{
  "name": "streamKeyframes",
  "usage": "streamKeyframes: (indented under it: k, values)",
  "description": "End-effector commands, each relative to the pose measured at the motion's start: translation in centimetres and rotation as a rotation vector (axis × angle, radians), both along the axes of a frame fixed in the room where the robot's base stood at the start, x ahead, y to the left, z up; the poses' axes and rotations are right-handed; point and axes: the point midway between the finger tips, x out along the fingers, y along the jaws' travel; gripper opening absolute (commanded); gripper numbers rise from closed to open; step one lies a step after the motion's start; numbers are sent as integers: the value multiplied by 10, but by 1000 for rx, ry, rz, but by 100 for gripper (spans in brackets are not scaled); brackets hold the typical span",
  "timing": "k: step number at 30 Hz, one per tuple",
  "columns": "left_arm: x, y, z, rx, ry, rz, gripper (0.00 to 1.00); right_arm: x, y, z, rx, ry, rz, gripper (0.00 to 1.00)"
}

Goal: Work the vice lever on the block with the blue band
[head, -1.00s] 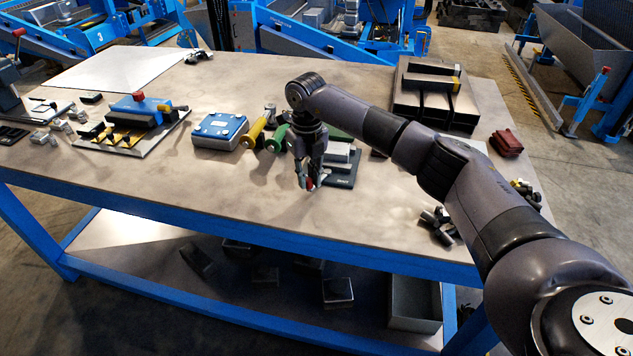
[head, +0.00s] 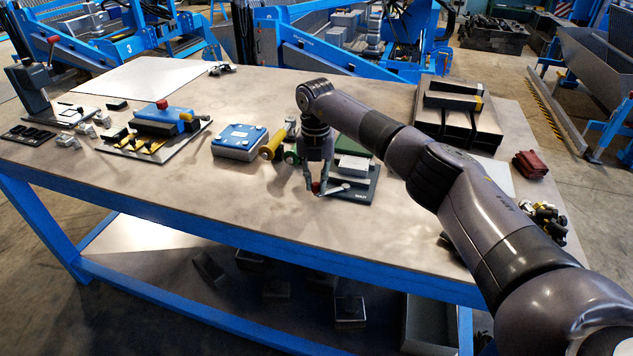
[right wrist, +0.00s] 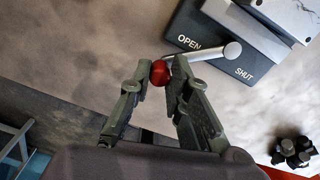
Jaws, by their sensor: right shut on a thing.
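The vice (head: 367,186) has a dark base, with OPEN and SHUT lettering on its plate (right wrist: 215,55) in the right wrist view. A pale metal block (head: 352,165) sits at its top; I cannot make out a blue band. Its silver lever (head: 336,189) ends in a red knob (head: 316,187). In the right wrist view the lever (right wrist: 205,56) runs left from its pivot, close below the word OPEN, to the red knob (right wrist: 160,73). My right gripper (head: 313,190) is shut on the knob, its fingers (right wrist: 157,75) on either side. My left gripper is not in view.
A blue-topped box (head: 240,141) and a yellow-handled tool (head: 273,148) lie left of the vice. Dark slotted blocks (head: 455,115) stand behind right. Black knobs (right wrist: 293,151) lie near the right edge. The table's front left is clear.

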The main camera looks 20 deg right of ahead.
Motion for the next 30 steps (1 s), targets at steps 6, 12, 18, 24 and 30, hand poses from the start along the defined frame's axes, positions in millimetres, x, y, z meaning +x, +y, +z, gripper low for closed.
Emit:
streamKeyframes:
  k: [6, 12, 18, 24, 30]
  values:
    - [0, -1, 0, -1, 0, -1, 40, 1, -1, 1, -1, -5, -6, 0]
    - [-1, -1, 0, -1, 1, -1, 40, 2, -1, 2, 0, -6, -5, 22]
    - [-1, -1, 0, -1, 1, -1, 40, 1, -1, 1, 0, -4, -3, 35]
    - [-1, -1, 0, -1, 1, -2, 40, 1, 0, 1, 0, -4, -2, 38]
    - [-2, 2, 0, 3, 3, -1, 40, 1, 0, 5, 1, -4, -2, 38]
